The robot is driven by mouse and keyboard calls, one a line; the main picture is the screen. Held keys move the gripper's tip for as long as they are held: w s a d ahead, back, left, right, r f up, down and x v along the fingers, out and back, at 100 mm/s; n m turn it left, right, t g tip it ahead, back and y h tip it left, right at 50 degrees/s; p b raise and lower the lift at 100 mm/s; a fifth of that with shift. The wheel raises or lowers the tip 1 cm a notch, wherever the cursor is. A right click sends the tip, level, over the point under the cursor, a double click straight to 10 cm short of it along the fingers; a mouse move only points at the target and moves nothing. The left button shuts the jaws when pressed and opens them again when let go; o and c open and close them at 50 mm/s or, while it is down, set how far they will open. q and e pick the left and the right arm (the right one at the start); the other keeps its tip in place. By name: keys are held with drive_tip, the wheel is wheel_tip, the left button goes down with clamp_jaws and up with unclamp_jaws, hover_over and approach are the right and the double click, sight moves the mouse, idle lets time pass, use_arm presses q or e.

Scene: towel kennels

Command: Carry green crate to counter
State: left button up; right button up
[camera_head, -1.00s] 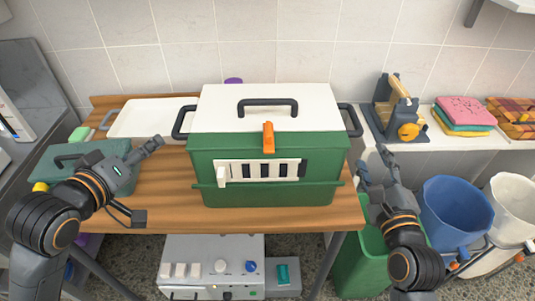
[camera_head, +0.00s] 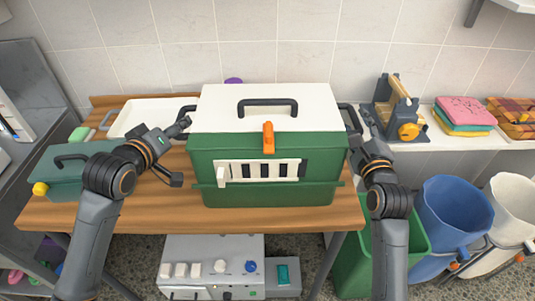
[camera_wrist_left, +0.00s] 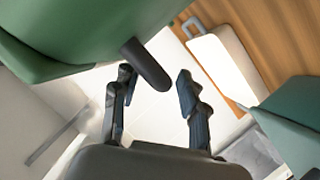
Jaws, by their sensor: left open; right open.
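The green crate (camera_head: 268,188) with a white lid, an orange latch (camera_head: 268,138) and a small barred door sits upright on the wooden table (camera_head: 100,214). My left gripper (camera_head: 182,126) is open at the crate's left side handle. In the left wrist view, that black handle (camera_wrist_left: 147,65) reaches between the open fingers (camera_wrist_left: 155,77), with no clear contact. My right gripper (camera_head: 358,132) is open at the crate's right side, close to the right side handle (camera_head: 345,112), which it partly hides. The white counter (camera_head: 470,148) stands to the right.
A white tray (camera_head: 130,118) and a dark green toolbox (camera_head: 75,178) are left of the crate. The counter holds a wooden-and-grey device (camera_head: 400,112), folded towels (camera_head: 465,113) and a plaid cloth (camera_head: 515,115). Green (camera_head: 350,260) and blue (camera_head: 455,215) bins stand below.

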use_arm(q)
drive_tip(key=shift+x, duration=0.75)
use_arm(e)
drive_tip(key=shift+w, duration=0.75)
use_arm(q)
drive_tip(key=shift+c, duration=0.3)
use_arm(e)
drive_tip(key=shift+c, duration=0.3)
use_arm(q)
clamp_jaws()
use_arm(e)
clamp_jaws()
